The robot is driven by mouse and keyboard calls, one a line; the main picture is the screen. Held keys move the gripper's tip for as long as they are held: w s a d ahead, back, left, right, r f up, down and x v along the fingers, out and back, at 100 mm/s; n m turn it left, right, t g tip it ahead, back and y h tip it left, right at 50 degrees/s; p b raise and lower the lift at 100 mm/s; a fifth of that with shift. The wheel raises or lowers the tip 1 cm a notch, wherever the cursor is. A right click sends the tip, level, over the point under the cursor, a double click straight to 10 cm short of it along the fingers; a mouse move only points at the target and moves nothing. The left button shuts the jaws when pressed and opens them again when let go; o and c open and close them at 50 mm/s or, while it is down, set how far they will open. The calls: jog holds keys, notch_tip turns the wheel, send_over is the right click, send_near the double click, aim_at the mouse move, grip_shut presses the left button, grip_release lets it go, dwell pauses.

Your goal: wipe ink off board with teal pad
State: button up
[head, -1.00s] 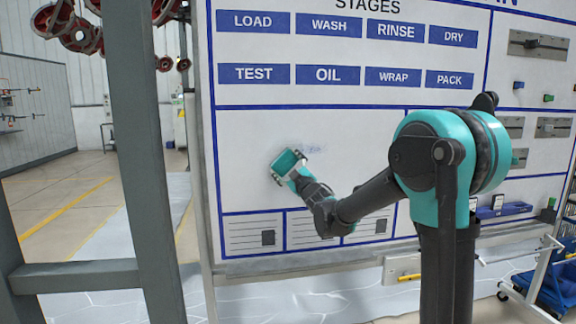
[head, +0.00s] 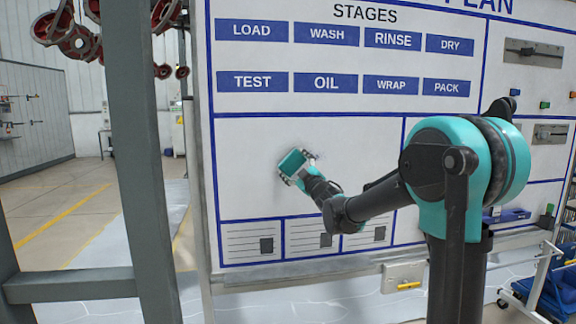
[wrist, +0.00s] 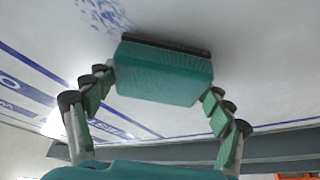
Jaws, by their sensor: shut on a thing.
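The white board (head: 245,180) stands upright before me, with a blank panel under its rows of blue labels. In the wrist view my gripper (wrist: 160,95) is shut on the teal pad (wrist: 165,82), one finger at each end. The pad's dark edge faces the board and seems to be at its surface; whether it presses cannot be told. Blue ink specks (wrist: 105,14) show on the board up and left of the pad, with a faint smear above it. In the head view the gripper mostly hides the ink.
A grey steel post (head: 140,130) stands left of the board. Sheet-like boxes (head: 254,240) run below the panel. Sliders and small coloured knobs (head: 545,104) are on the board's right. A blue cart (head: 545,290) stands at lower right. The panel right of my gripper is clear.

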aim_at(303, 163)
jog(key=shift+w+d, duration=0.3)
jog(key=shift+d, duration=0.55)
jog(key=shift+w+d, duration=0.25)
jog(key=shift+d, duration=0.55)
jog(key=shift+d, duration=0.1)
jog(key=shift+w+d, duration=0.35)
jog(key=shift+d, duration=0.8)
jog(key=shift+w+d, duration=0.35)
jog(key=shift+d, duration=0.75)
jog(key=shift+w+d, duration=0.35)
jog(key=shift+d, duration=0.8)
jog(key=shift+w+d, duration=0.25)
jog(key=shift+d, duration=0.8)
jog(key=shift+w+d, duration=0.25)
jog(key=shift+d, duration=0.8)
jog(key=shift+w+d, duration=0.25)
jog(key=shift+d, duration=0.8)
jog(key=shift+w, duration=0.1)
jog(key=shift+a, duration=0.15)
